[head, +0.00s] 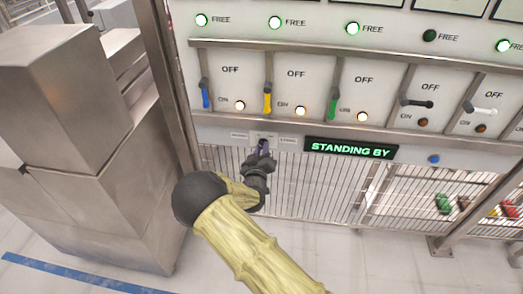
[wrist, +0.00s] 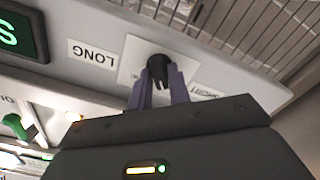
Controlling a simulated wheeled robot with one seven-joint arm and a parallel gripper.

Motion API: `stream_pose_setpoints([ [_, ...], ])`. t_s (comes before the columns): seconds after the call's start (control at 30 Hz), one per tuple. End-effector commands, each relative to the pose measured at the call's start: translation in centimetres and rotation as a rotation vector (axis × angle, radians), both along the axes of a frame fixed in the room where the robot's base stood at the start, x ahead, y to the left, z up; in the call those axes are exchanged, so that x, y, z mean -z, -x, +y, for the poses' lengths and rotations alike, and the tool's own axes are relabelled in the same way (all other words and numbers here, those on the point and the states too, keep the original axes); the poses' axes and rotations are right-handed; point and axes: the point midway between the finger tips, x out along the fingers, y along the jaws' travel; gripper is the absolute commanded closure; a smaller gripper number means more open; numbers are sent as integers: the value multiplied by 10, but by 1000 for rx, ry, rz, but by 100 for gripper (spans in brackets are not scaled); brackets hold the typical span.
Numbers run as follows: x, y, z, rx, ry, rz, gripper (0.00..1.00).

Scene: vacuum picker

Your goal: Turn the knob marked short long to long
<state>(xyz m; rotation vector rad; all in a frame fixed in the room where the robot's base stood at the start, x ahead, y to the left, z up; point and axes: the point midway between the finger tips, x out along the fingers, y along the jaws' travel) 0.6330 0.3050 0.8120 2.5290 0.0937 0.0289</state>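The black knob (wrist: 158,68) sits on a pale plate (wrist: 133,57) in the wrist view, which is upside down. The LONG label (wrist: 92,53) is on the plate's left there; the SHORT label (wrist: 206,94) is on the right, partly hidden by my gripper. My gripper (wrist: 160,84) has its two purple fingers on either side of the knob, close together, and appears shut on it. In the head view my gripper (head: 263,148) reaches up to the panel's lower strip, left of the STANDING BY display (head: 350,148), and covers most of the knob. The knob's exact pointing direction is unclear.
Above are coloured levers, including blue (head: 205,94), yellow (head: 267,98) and green (head: 333,104), with lamps. A blue button (head: 434,159) is right of the display. A metal grille (head: 310,185) lies below. Large metal boxes (head: 75,90) stand at left.

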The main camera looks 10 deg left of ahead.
Motion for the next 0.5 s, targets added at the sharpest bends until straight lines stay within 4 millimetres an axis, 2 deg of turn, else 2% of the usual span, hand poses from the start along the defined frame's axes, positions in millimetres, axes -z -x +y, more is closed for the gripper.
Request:
stream_pose_setpoints([
  [0.03, 0, 0, 0, 0, 0, 0, 91],
  [0.1, 0, 0, 0, 0, 0, 0, 100],
  [0.5, 1, 2, 2, -2, -35, 4, 100],
])
